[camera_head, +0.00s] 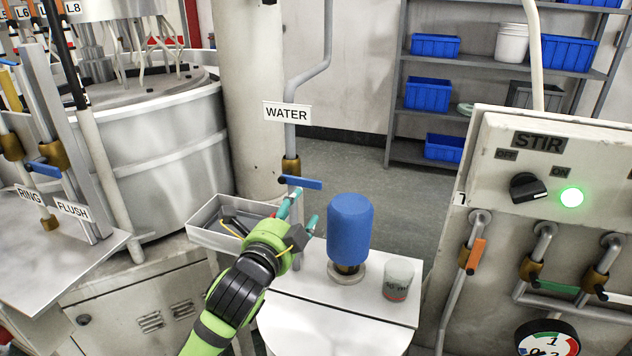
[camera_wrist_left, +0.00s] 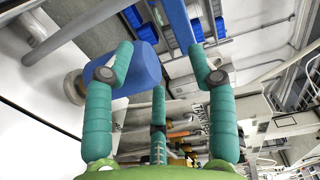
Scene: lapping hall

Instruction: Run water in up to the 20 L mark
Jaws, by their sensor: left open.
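The water pipe (camera_head: 290,140) runs down behind the WATER sign (camera_head: 287,113) to a brass valve with a blue lever (camera_head: 300,183). The lever points right, across the pipe. My left gripper (camera_head: 304,209) is open just below the lever, its teal fingers pointing up. In the left wrist view, the blue lever (camera_wrist_left: 179,26) lies beyond and between the spread fingertips (camera_wrist_left: 163,52); I cannot tell whether they touch. No 20 L mark, water level or running water is discernible. My right gripper is not in view.
A blue cylinder (camera_head: 350,225) on a round base stands right beside my gripper, with a grey cup (camera_head: 398,278) on the same white top (camera_head: 330,305). A tray (camera_head: 213,238) is at left. The STIR panel (camera_head: 505,165), its green lamp (camera_head: 571,197) lit, is right.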

